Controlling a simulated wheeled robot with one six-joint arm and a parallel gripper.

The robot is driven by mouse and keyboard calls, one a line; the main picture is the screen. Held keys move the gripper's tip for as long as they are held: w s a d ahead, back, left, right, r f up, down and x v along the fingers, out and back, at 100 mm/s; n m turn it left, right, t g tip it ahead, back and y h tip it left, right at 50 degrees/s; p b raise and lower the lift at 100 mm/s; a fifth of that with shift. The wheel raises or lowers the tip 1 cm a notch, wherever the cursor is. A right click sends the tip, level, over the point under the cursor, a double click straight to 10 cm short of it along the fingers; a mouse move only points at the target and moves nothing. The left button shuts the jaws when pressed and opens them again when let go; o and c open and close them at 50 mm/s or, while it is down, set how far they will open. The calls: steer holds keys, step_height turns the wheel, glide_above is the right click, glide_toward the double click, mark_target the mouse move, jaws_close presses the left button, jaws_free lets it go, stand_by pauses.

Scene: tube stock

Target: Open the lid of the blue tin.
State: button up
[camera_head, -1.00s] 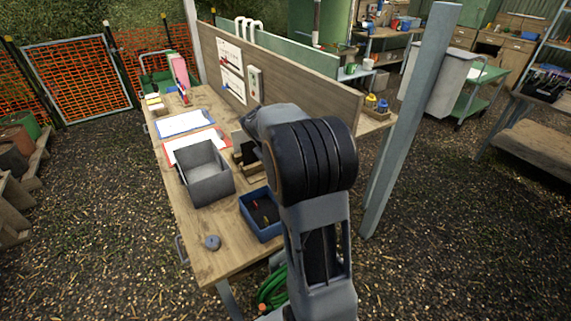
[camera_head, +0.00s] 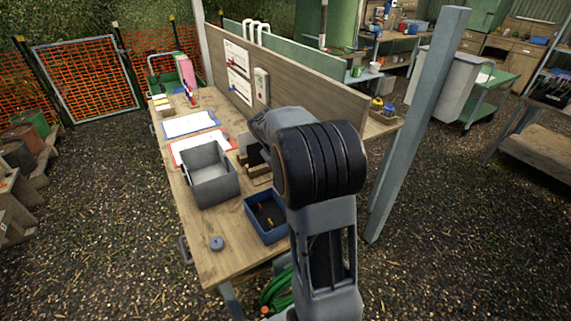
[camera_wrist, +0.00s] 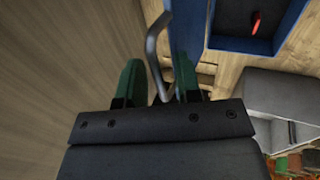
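The blue tin (camera_head: 251,226) is an open-topped blue box on the near right of the wooden bench. Small red and yellow pieces lie inside it; my arm covers its right side. I make out no lid over it. In the wrist view, a blue wall (camera_wrist: 252,46) of it shows at the top right, with a red piece inside. My gripper (camera_wrist: 158,72) is open, with two green fingers apart. A bent grey metal bar (camera_wrist: 153,45) runs between them beside the blue wall; I cannot tell what it belongs to. My gripper is hidden in the head view.
The bench (camera_head: 219,268) also holds a grey open box (camera_head: 212,190), a small grey round piece (camera_head: 216,243) and clipboards (camera_head: 190,123). A wooden panel (camera_head: 300,85) stands along its right side. A grey post (camera_head: 415,130) rises to the right.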

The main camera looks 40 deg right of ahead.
steer(key=b+v, duration=0.1)
steer(key=v, duration=1.2)
steer(key=shift+a+r, duration=0.15)
steer(key=shift+r, duration=0.2)
steer(key=s+a+f+t+y, duration=0.2)
steer(key=s+a+f, duration=0.1)
steer(key=a+f, duration=0.25)
steer(key=s+a+f+t+y, duration=0.2)
steer(key=s+a+f, duration=0.1)
steer(key=s+a, duration=0.6)
steer(key=s, duration=0.4)
steer(key=shift+s+a+f+n+t+y, duration=0.25)
steer(key=shift+a+f+n+t+y, duration=0.05)
steer(key=shift+a+f+n+t, duration=0.1)
